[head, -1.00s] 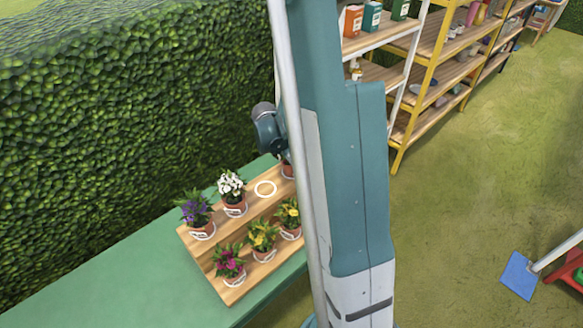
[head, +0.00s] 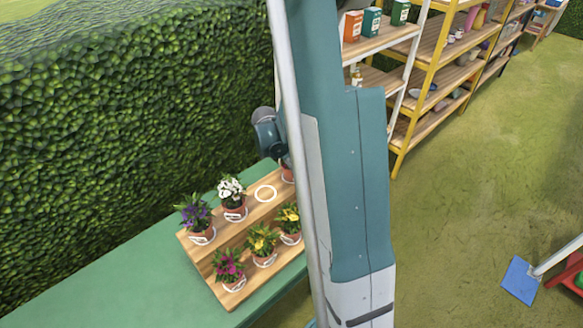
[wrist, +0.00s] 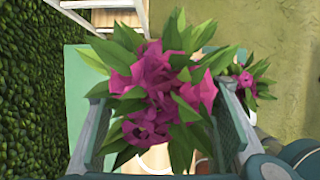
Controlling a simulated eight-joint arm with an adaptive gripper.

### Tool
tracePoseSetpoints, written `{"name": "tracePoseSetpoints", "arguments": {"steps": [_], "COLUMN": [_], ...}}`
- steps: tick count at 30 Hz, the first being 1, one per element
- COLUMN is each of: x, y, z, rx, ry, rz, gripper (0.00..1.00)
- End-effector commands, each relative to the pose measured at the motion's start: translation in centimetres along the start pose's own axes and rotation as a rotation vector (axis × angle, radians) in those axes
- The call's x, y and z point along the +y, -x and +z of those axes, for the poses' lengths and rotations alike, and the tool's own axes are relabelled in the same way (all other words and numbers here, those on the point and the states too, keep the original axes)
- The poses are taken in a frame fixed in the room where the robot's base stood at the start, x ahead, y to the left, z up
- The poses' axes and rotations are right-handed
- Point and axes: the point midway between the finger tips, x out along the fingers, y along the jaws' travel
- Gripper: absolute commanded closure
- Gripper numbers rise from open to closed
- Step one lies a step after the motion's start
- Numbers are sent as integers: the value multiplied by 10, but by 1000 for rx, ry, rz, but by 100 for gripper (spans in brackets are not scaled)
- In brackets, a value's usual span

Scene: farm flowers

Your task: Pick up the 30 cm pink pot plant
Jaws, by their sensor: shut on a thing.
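In the wrist view, a plant with pink flowers (wrist: 160,95) and green leaves fills the middle. The fingers of my gripper (wrist: 161,110) stand on both sides of it, shut on this pink pot plant. Its leaves and flowers hide most of its pot. In the head view, part of my gripper (head: 269,135) shows over the back right of the wooden stand, with part of a terracotta pot (head: 288,174) below it; my arm hides the rest. Another pink plant (head: 230,265) stands at the front left of the stand.
The stepped wooden stand (head: 207,262) rests on a green table (head: 120,270). It holds purple (head: 196,213), white (head: 232,192) and yellow (head: 262,238) potted plants. An empty white ring (head: 265,193) marks a spot. Another pink plant (wrist: 247,82) shows right of the held one.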

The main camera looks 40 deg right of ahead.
Motion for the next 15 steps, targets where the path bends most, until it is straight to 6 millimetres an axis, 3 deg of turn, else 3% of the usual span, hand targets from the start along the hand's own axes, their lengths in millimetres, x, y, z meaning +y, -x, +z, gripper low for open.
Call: {"name": "tracePoseSetpoints", "arguments": {"steps": [15], "x": [0], "y": [34], "z": [14], "rx": [0], "ry": [0], "rz": [0], "gripper": [68]}}
